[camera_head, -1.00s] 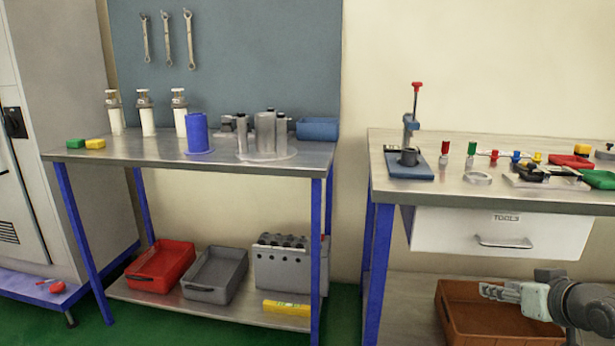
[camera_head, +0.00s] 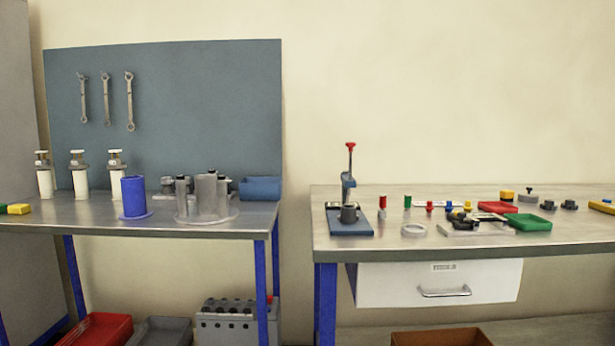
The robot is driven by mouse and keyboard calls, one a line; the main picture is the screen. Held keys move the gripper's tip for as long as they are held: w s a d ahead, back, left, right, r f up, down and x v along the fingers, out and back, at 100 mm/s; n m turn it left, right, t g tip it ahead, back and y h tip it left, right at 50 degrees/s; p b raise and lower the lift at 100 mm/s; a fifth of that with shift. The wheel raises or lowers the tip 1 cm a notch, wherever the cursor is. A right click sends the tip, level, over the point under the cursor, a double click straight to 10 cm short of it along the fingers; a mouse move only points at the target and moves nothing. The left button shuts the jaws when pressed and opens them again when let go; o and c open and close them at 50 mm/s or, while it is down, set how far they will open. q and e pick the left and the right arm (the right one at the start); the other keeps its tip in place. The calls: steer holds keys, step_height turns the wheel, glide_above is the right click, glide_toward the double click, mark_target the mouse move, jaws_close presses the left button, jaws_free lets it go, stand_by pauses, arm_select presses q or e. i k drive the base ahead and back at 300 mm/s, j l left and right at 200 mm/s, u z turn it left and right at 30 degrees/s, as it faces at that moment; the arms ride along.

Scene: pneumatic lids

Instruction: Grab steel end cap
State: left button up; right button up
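I cannot tell for sure which thing is the steel end cap. On the right bench, a light grey ring-shaped piece (camera_head: 413,230) lies flat near the front. A small grey disc with a dark knob (camera_head: 528,195) sits further back at the right. Two small dark caps, the left one (camera_head: 548,205) and the right one (camera_head: 569,205), stand beside it. Neither of my grippers is in view.
The right bench (camera_head: 345,245) also holds a blue-based press (camera_head: 350,218), a red tray (camera_head: 527,222) and a green tray (camera_head: 528,223). The left bench (camera_head: 90,213) carries a blue cylinder (camera_head: 133,197) and grey cylinders (camera_head: 207,196). A gap separates the benches.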

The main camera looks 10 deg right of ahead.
mark_target(348, 211)
steer(key=i+l, duration=0.1)
steer(key=l, duration=0.45)
steer(key=i+l, duration=0.1)
steer(key=l, duration=0.45)
steer(key=i+l, duration=0.1)
steer(key=l, duration=0.5)
steer(key=i+j+z, duration=0.3)
steer(key=j, duration=0.35)
steer(key=i+j+z, duration=0.15)
steer(key=i+j, duration=0.15)
steer(key=l+u, duration=0.25)
steer(key=l, duration=0.15)
steer(key=k+l+u, duration=0.25)
steer(key=l, duration=0.15)
steer(key=l+u, duration=0.25)
steer(key=l, duration=0.2)
